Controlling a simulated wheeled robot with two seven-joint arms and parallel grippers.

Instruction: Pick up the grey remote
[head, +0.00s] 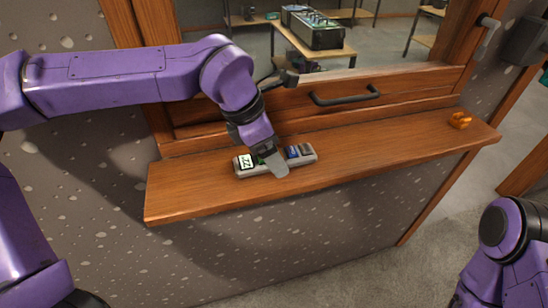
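The grey remote (308,157) lies on the wooden ledge below the window. It is a long, low grey bar with a white marked square at its left end and a blue patch towards its right. My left gripper (273,162) reaches down over its middle, with one grey finger showing on the near side. The other finger is hidden, so I cannot tell whether the gripper is shut on the remote. The gripper covers the remote's middle. My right arm (508,250) is low at the right edge, and its gripper is out of frame.
The wooden ledge (385,145) is clear to the right of the remote, up to a small orange object (459,119) near its right end. A wooden window frame with a dark handle (345,96) rises behind the ledge. Beyond the opening stands a table with a dark device (312,29).

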